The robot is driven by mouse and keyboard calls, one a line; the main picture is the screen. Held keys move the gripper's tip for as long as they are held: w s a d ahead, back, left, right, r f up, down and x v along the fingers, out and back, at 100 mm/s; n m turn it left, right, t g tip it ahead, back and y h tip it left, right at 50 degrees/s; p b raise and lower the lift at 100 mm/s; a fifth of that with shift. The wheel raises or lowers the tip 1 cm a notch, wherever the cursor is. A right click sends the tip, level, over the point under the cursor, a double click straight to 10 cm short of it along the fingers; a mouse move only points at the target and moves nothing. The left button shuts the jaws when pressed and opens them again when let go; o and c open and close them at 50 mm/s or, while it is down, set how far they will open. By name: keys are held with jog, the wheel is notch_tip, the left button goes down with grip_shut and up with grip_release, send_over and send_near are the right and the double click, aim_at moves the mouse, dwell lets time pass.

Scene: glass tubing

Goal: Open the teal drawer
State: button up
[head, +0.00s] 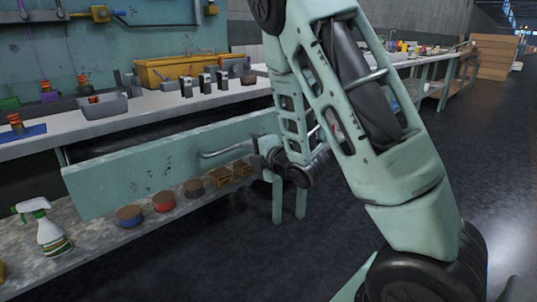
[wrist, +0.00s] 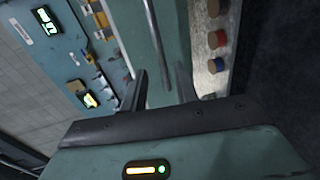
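The teal drawer (head: 150,165) is under the workbench in the head view. Its front stands out from the bench, with a dark gap behind its top edge, so it is partly open. Its bar handle (head: 222,153) is on the right part of the front. My gripper (head: 262,156) is at the right end of the handle, partly hidden by my arm. In the wrist view the two fingers of my gripper (wrist: 160,80) are spread apart, and the handle (wrist: 156,45) runs between and beyond them against the drawer front (wrist: 130,25). I cannot tell whether they touch it.
The workbench top (head: 150,115) carries a yellow toolbox (head: 185,70) and a grey bin (head: 103,105). The lower shelf (head: 95,235) holds a spray bottle (head: 48,232) and several round tins. The dark floor to the right is clear.

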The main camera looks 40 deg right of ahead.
jog(key=s+r+p, duration=0.1)
jog(key=s+p, duration=0.7)
jog(key=p, duration=0.9)
jog(key=shift+r, duration=0.35)
jog(key=shift+s+d, duration=0.1)
jog(key=shift+d, duration=0.05)
